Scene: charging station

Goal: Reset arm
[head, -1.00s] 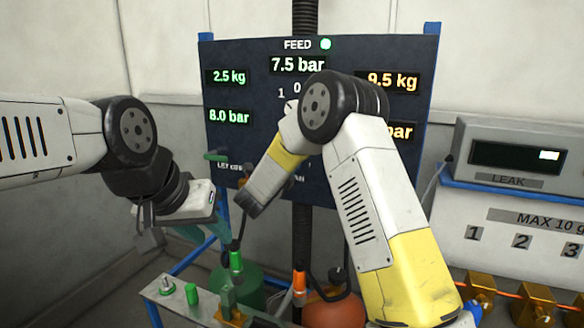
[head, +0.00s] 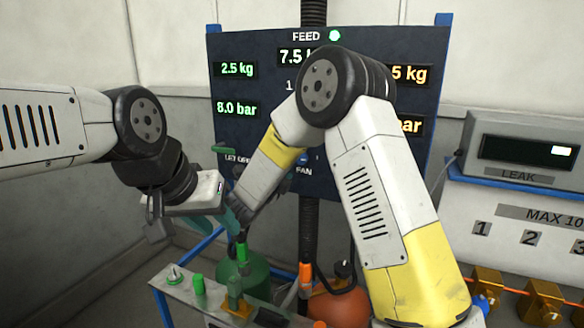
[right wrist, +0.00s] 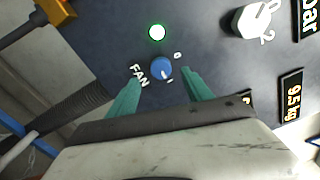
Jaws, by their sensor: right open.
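My left gripper (head: 232,212) is at the end of the left arm, below the panel's lower left corner; its teal fingers are partly covered, so their opening is unclear. My right arm bends over at its elbow in front of the panel, and its forearm hides most of its gripper in the head view. In the right wrist view my right gripper (right wrist: 160,92) is open and empty. Its two teal fingers point at the panel, either side of the blue FAN knob (right wrist: 161,68), with gaps. A lit green lamp (right wrist: 157,32) is beyond the knob.
The dark panel (head: 232,50) carries lit readouts and a white selector knob (right wrist: 252,20). A green tank (head: 257,277) and an orange tank (head: 338,308) stand below, behind a rail with fittings (head: 198,284). The LEAK box (head: 521,149) is at right.

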